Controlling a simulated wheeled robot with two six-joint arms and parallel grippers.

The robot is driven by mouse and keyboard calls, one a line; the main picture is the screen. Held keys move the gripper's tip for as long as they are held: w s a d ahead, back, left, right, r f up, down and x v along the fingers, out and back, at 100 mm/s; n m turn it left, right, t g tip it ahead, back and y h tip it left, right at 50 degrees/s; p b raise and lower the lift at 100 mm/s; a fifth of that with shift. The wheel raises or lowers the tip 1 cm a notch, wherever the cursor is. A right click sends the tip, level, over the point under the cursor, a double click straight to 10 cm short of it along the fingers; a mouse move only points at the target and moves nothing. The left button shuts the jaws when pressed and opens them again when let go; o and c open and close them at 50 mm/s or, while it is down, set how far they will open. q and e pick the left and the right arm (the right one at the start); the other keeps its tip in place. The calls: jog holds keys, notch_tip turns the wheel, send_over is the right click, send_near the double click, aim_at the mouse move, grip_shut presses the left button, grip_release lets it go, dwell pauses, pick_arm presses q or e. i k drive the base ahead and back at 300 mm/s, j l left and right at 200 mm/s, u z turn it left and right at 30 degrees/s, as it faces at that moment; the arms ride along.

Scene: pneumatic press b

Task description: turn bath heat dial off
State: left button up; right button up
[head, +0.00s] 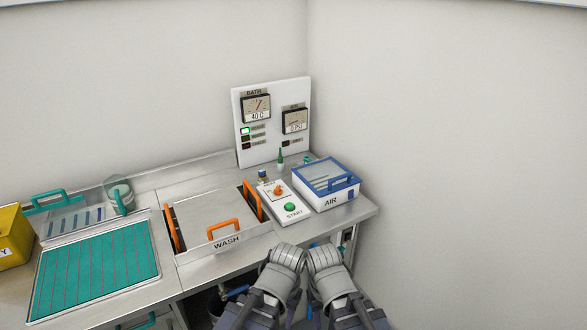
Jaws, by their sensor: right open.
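The dial with an orange knob (278,189) sits on a white sloped control box (287,203) at the counter's right part. Its label is too small to read. A green START button (289,207) is on the same box, nearer to me. My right gripper (324,257) is at the bottom centre, in front of the counter edge and well short of the dial. It is open, and its fingers are mostly hidden behind my wrist. My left gripper (287,257) is close beside it on the left; its fingers are hidden. Neither touches the dial.
A WASH basin (200,254) with a lid and orange handles lies left of the control box. A blue-framed AIR box (338,194) stands right of it. Behind is a white gauge panel (244,150) reading 40 C. A teal mat (95,268) lies at left.

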aim_at(278, 192)
jog(key=i+l, duration=0.15)
jog(key=i, duration=0.35)
jog(key=i+l+z, duration=0.1)
jog(key=i, duration=0.4)
jog(key=i+l, duration=0.2)
jog(key=i, duration=0.3)
